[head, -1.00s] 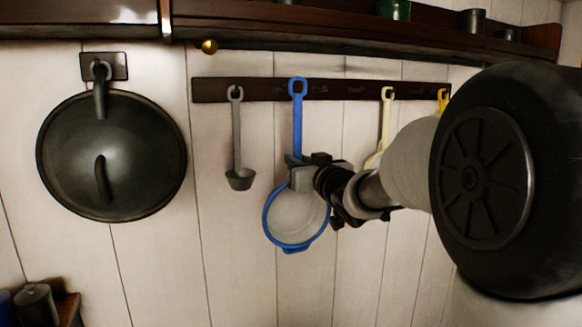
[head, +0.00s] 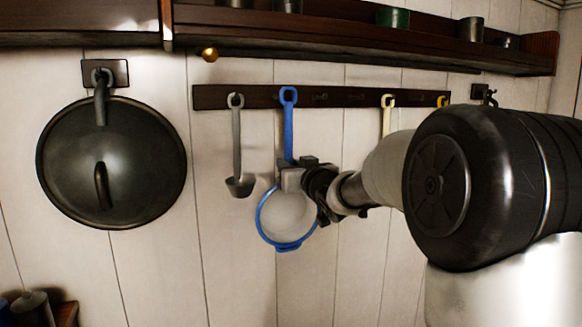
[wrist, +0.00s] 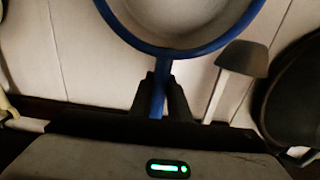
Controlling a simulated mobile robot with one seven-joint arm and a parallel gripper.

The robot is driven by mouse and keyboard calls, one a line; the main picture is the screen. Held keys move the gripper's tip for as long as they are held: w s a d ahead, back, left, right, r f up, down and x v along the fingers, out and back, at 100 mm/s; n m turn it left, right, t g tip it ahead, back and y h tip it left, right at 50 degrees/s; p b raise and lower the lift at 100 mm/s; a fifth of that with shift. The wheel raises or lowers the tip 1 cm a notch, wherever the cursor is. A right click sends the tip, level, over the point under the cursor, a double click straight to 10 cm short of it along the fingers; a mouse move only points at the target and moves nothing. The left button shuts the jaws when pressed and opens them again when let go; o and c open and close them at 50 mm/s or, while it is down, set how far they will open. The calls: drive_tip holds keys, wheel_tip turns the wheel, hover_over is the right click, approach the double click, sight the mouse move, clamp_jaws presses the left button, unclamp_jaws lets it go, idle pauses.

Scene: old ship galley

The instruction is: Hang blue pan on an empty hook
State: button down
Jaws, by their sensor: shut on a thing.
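The blue pan (head: 259,223) has a pale inside, a blue rim and a long blue handle with a loop at the top. My gripper (head: 290,176) is shut on the handle just above the bowl, and the pan hangs upright. The handle loop (head: 288,95) overlaps the dark hook rail (head: 265,97), right of the grey ladle (head: 236,140). I cannot tell whether the loop is around a hook or only in front of it. Dark hooks right of the loop look empty (head: 321,97). In the wrist view the gripper (wrist: 160,92) holds the blue handle.
A cream utensil (head: 388,112) and a yellow one (head: 442,101) hang farther right, partly behind my arm. A large dark lid (head: 140,165) hangs at left. A shelf (head: 330,35) with cups runs above. The ladle is close left of the pan.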

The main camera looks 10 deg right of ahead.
drive_tip(key=shift+w+a+r+p, duration=0.1)
drive_tip(key=shift+w+a+p, duration=0.15)
drive_tip(key=shift+w, duration=1.05)
drive_tip(key=shift+w+a+r+p, duration=0.1)
drive_tip(key=shift+w+a, duration=0.2)
drive_tip(key=shift+w, duration=1)
drive_tip(key=shift+w+f+b, duration=0.3)
drive_tip(key=shift+f+b, duration=0.1)
drive_tip(key=shift+f, duration=0.15)
drive_tip(key=c, duration=0.8)
unclamp_jaws()
drive_tip(key=shift+f, duration=0.2)
drive_tip(key=s+d, duration=0.2)
drive_tip(key=s, duration=0.8)
drive_tip(key=shift+b, duration=0.4)
